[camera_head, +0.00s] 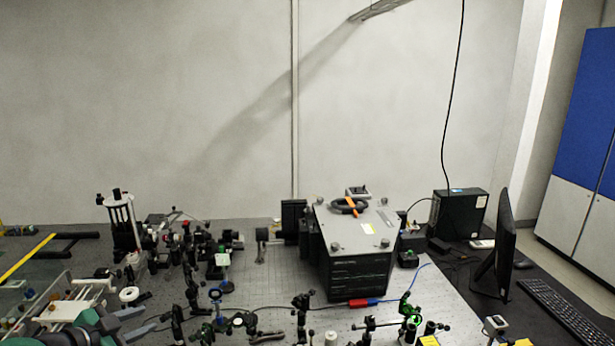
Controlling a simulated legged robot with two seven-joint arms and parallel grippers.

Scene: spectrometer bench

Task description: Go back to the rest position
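My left gripper (146,318) reaches in at the bottom left of the head view, with its green and black arm cut off by the lower edge. Its two grey fingers are spread apart and nothing shows between them. It is over the left front part of the optical table (262,273), beside a white round part (129,294). I cannot tell whether it touches anything there. My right gripper is not in view.
Several optical mounts (222,262) crowd the table left and front. A grey-topped spectrometer box (352,232) stands right of centre. A black computer case (459,214), monitor (506,240) and keyboard (566,312) are at the right. A small table patch left of the box is clear.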

